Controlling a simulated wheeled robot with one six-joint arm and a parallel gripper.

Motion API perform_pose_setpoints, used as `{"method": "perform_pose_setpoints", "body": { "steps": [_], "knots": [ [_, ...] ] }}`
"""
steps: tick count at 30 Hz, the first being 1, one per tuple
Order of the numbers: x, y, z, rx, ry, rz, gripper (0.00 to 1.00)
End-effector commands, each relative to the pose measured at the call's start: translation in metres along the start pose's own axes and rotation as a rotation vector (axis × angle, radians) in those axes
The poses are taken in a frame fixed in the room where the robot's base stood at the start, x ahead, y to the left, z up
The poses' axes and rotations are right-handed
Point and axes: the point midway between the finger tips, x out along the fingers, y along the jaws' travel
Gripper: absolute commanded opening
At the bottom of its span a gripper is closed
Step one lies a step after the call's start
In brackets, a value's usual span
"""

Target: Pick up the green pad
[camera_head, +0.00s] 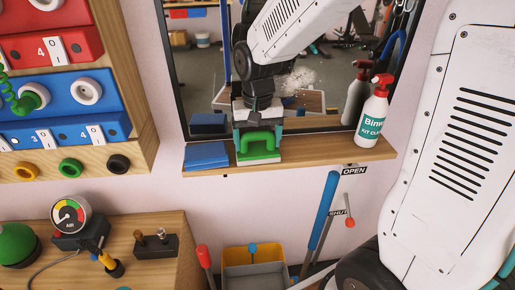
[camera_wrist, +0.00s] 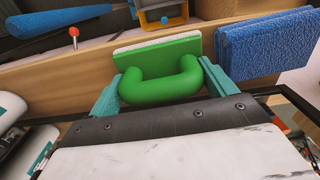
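The green pad (camera_head: 258,154) has a thick arched green handle and a pale underside layer. It sits on the wooden shelf below the mirror. It also shows in the wrist view (camera_wrist: 160,52), with the handle towards me. My gripper (camera_head: 258,136) is over the pad, its teal fingers at the two ends of the handle. In the wrist view my gripper (camera_wrist: 161,76) is spread wide with the handle between the fingers. The fingers are very close to the handle; I cannot tell whether they touch it.
A blue folded cloth (camera_head: 206,155) lies on the shelf (camera_head: 310,150) just left of the pad. A white spray bottle with a red top (camera_head: 373,112) stands at the right end. The mirror (camera_head: 200,75) is close behind. A grey and yellow bin (camera_head: 255,268) is below.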

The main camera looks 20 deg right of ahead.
Motion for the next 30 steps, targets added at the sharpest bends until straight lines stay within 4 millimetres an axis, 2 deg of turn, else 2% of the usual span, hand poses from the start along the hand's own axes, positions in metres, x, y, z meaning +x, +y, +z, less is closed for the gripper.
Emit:
{"method": "perform_pose_setpoints", "body": {
  "steps": [11,20,26,30],
  "knots": [
    [-0.005,0.0,-0.001,0.0,0.002,-0.001,0.59],
    [-0.039,0.001,0.001,0.0,0.003,-0.001,0.59],
    [-0.041,0.018,0.043,0.0,0.004,-0.001,0.59],
    [-0.044,0.033,0.078,0.0,0.003,-0.001,0.59]
  ]
}}
